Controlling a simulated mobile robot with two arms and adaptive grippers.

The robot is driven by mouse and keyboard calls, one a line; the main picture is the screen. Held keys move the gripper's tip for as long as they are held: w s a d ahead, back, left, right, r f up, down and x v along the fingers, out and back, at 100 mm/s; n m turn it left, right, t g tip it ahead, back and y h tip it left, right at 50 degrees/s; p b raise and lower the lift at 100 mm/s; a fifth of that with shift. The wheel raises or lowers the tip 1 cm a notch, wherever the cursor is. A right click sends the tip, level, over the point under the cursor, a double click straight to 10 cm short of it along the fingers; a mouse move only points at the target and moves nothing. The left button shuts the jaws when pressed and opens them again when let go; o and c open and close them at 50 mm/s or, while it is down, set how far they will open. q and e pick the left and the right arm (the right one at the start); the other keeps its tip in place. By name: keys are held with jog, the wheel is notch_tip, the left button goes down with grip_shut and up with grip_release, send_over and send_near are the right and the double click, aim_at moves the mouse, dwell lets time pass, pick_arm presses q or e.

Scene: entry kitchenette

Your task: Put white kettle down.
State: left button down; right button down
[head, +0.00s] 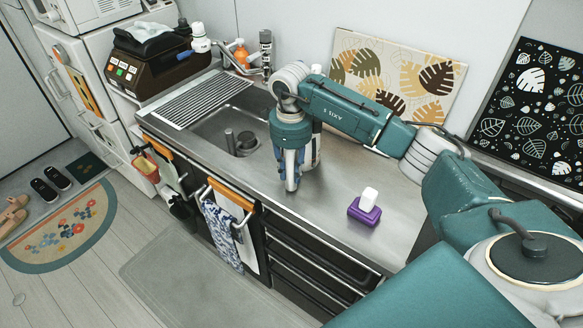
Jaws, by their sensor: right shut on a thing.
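My right arm reaches in from the right over the steel counter. My right gripper (291,182) points down just right of the sink, low over the counter top. It is shut on a pale thing, taken as the white kettle (316,150). Only a narrow white strip of it shows behind the gripper and wrist; its handle, spout and base are hidden. I cannot tell whether its base touches the counter (325,205). My left gripper is not in view.
A purple holder with a white top (365,207) stands right of the gripper. The sink (235,135) and drying rack (203,98) lie left. A leaf-pattern board (395,72) leans on the wall behind. The counter between gripper and purple holder is clear.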

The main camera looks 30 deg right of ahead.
jog(key=shift+w, duration=0.1)
jog(key=c, duration=1.5)
grip_release()
jog(key=shift+o, duration=0.2)
jog(key=shift+r, duration=0.6)
notch_tip(320, 180, up, 10)
jog(key=b, duration=0.3)
jog(key=shift+a+f, duration=0.1)
jog(key=shift+f, duration=0.1)
jog(key=shift+s+r, duration=0.2)
jog(key=shift+r, duration=0.55)
jog(key=shift+f, duration=0.1)
